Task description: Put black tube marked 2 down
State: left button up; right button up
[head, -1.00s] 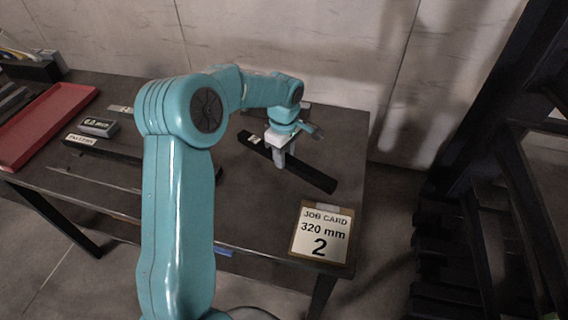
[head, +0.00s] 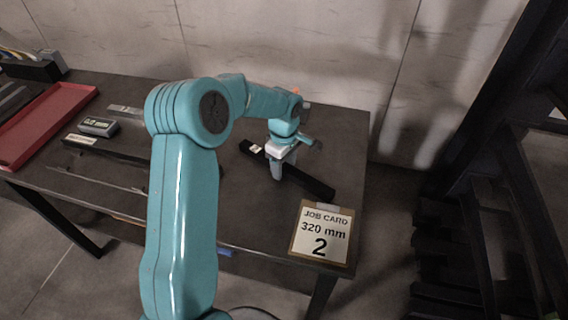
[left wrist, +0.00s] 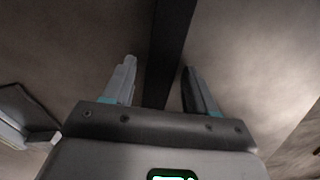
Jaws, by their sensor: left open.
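A long black tube (head: 310,184) lies on the dark table, slanting from upper left to lower right, with a small white label (head: 256,148) near its far end. I cannot read a number on it. My left gripper (head: 279,166) is over the tube, pointing down. In the left wrist view its two fingers (left wrist: 155,85) stand apart, one on each side of the black tube (left wrist: 168,45), with a gap visible beside the left finger. The gripper is open. My right gripper does not show.
A job card (head: 321,232) reading 320 mm and 2 is at the table's front right corner. A red tray (head: 45,122), a small grey device (head: 98,127) and another labelled black bar (head: 110,150) are at the left. A dark rack (head: 490,180) stands at right.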

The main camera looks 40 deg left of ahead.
aim_at(284, 166)
pick_arm(q)
notch_tip(284, 166, up, 12)
dwell(0.5)
jog(key=shift+s, duration=0.1)
dwell(0.4)
